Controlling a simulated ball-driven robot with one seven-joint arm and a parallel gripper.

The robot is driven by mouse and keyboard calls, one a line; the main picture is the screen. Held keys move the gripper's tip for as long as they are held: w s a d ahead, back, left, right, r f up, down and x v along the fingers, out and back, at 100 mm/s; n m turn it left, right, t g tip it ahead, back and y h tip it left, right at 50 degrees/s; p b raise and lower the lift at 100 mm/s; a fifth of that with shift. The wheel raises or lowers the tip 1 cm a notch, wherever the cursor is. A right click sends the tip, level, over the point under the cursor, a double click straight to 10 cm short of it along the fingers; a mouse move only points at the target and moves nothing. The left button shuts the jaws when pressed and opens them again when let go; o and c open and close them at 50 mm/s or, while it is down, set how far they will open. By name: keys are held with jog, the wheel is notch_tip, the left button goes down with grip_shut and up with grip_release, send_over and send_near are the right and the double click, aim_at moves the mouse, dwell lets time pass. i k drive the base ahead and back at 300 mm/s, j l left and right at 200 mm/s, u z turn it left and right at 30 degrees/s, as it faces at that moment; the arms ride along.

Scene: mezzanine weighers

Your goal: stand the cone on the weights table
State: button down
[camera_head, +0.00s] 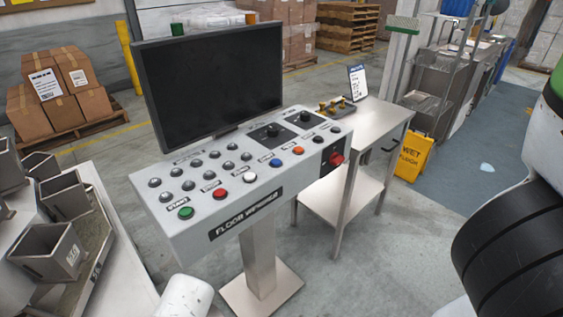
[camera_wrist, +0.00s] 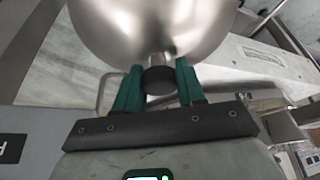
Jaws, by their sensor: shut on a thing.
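My gripper (camera_wrist: 158,85) shows in the wrist view, with its two green fingers shut on the short stem and dark knob of a shiny metal cone (camera_wrist: 150,28). The cone's wide, rounded body fills the top of that view and runs out of the frame. The gripper and cone do not show in the head view. The weights table (camera_head: 378,122) is a steel table with a lower shelf, right of the console in the head view. A dark block with small brass weights (camera_head: 333,106) and a white sign card (camera_head: 357,82) stand on its far part.
A console (camera_head: 290,190) with buttons and a black screen (camera_head: 213,85) stands left of the table. A yellow wet-floor sign (camera_head: 412,158) stands right of it. Metal buckets (camera_head: 50,248) are at far left. The table's nearer right part is bare.

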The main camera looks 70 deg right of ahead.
aim_at(357, 128)
jog(key=k+l, duration=0.15)
jog(key=l, duration=0.25)
jog(key=k+l+z, duration=0.1)
jog(key=l, duration=0.35)
jog(key=k+l, duration=0.1)
jog(key=l, duration=0.3)
jog(key=k+l+z, duration=0.1)
jog(key=l, duration=0.3)
jog(key=k+l, duration=0.1)
jog(key=l, duration=0.35)
jog(key=k+z, duration=0.05)
